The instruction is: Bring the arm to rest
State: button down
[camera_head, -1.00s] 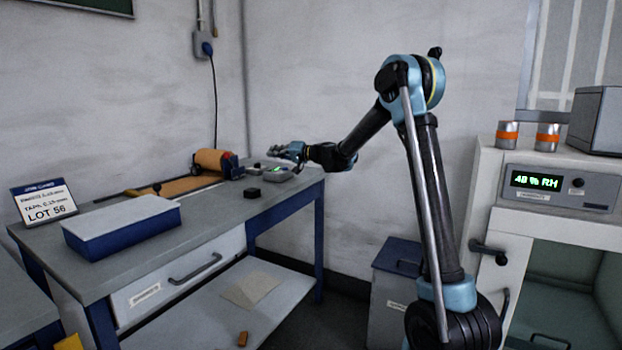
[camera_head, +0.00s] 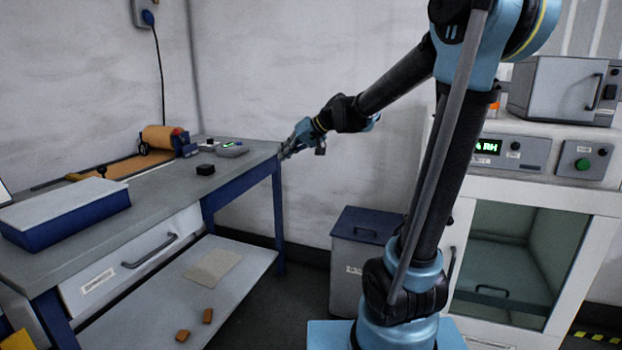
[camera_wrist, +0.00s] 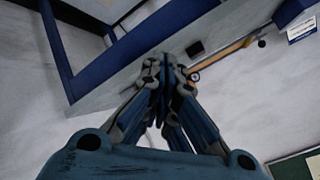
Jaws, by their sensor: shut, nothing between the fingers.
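My arm (camera_head: 440,190) rises at the right of the head view and bends over to the left. My gripper (camera_head: 284,154) hangs at the right end of the workbench (camera_head: 165,207), close to its corner. I cannot tell whether it touches the bench. In the wrist view the fingers of my gripper (camera_wrist: 160,68) are drawn together with nothing between them.
A lidded bin (camera_head: 361,240) stands on the floor right of the bench. A glass-fronted cabinet (camera_head: 570,200) stands behind my arm. A blue box (camera_head: 65,215) lies on the bench.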

jog(key=s+d+f+m+h, duration=0.1)
jog(key=s+d+f+h, duration=0.2)
jog(key=s+d+f, duration=0.4)
jog(key=s+d+f+m+g+h, duration=0.1)
jog(key=s+d+f+h, duration=0.2)
jog(key=s+d+f, duration=0.3)
jog(key=s+d+f+m+g+h, duration=0.1)
jog(key=s+d+f+h, duration=0.2)
jog(key=s+d+f, duration=0.4)
jog(key=s+d, duration=0.7)
jog(key=s, duration=0.2)
jog(key=shift+s+d+f+m+h, duration=0.25)
jog(key=shift+d+f+m+h, duration=0.05)
jog(key=shift+d+m+h, duration=0.1)
jog(key=shift+w, duration=0.1)
jog(key=shift+w+f, duration=0.2)
jog(key=shift+w, duration=0.15)
